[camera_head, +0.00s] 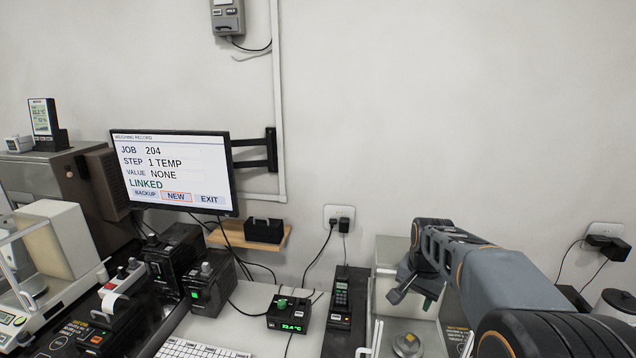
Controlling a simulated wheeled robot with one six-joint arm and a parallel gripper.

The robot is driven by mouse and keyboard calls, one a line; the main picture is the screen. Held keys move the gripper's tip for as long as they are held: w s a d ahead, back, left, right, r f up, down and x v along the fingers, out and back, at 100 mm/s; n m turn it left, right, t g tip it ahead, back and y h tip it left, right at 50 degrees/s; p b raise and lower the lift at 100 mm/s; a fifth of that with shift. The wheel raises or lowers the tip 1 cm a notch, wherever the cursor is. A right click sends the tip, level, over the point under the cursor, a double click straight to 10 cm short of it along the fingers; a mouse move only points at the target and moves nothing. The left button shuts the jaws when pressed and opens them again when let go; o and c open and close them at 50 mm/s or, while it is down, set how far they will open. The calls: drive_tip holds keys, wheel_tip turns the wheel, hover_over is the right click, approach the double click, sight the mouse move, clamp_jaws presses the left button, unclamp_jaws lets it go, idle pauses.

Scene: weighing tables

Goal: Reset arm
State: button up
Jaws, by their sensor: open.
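My grey arm comes in from the lower right of the head view and bends down at its far end. My gripper (412,296) hangs there, small and partly hidden by the arm. Its jaws are apart and no object shows between them. It is in front of or above a glass-walled balance (384,275) at the lower middle right; I cannot tell the exact gap.
A monitor (172,172) on a wall arm reads JOB 204, STEP 1 TEMP, VALUE NONE, LINKED. A black temperature unit (290,313) and a handset (340,292) stand left of the gripper. A keyboard (200,349) lies in front. Cables hang along the wall.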

drive_tip(key=s+a+r+n+t+p, duration=0.2)
drive_tip(key=s+a+r+n+p, duration=0.1)
drive_tip(key=s, duration=0.6)
drive_tip(key=s+a+r+n+t+p, duration=0.2)
drive_tip(key=s+a+r+n, duration=0.2)
drive_tip(key=s, duration=0.4)
wheel_tip(320, 180, up, 2)
drive_tip(key=shift+s+a+r+n+p, duration=0.15)
drive_tip(key=shift+s+r+n+p, duration=0.1)
drive_tip(key=shift+s+n+p, duration=0.25)
drive_tip(key=shift+w, duration=0.15)
drive_tip(key=shift+c, duration=0.3)
